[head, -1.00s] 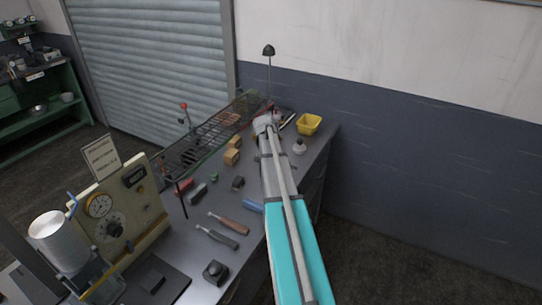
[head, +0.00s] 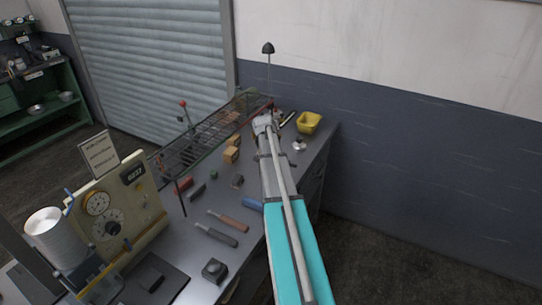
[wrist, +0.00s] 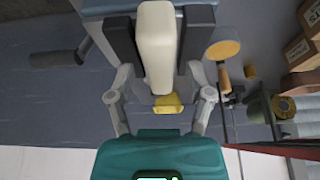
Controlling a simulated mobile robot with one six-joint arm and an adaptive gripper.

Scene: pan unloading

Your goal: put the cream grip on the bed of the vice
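The cream grip (wrist: 157,45) is a pale, rounded bar, upright in the wrist view. My gripper (wrist: 158,50) has its two dark finger pads on either side of it, against its sides, and appears shut on it. In the head view my arm reaches over the right side of the bench, and its end (head: 264,124) hides the grip. A vice is not clearly seen; a blue part (head: 252,204) shows beside my arm in the head view, and I cannot tell whether it belongs to one.
The bench (head: 200,260) carries a yellow bin (head: 308,122), a wire rack (head: 205,140), small wooden boxes (head: 231,155), two handled tools (head: 216,235) and a dial machine (head: 115,215). A thin post with a dark cap (head: 268,48) stands behind my arm's end.

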